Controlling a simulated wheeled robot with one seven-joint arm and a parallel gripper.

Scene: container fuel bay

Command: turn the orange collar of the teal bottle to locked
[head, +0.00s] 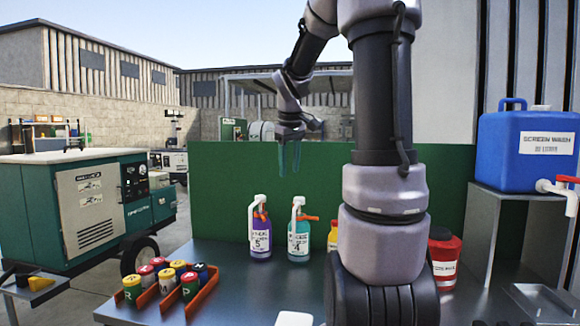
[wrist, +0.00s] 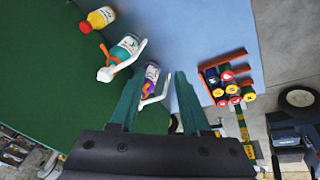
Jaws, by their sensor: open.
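The teal bottle (head: 299,243) stands upright on the bench with a white label and a white spout top. Its orange collar (head: 308,218) shows at the neck, with a part sticking out to the right. In the wrist view the teal bottle (wrist: 128,45) lies ahead and left of my fingers, its orange collar (wrist: 105,53) near the white top. I cannot read the collar's lock marking. My gripper (head: 289,168) is open and empty, fingers down, above the bottles and touching none; its fingers also show in the wrist view (wrist: 158,77).
A purple bottle (head: 260,243) with an orange part stands close left of the teal one. A yellow bottle (head: 332,238) is partly hidden by my arm. Orange racks (head: 205,297) hold several coloured cans. A red container (head: 443,262) stands right. A green panel (head: 225,190) backs the bench.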

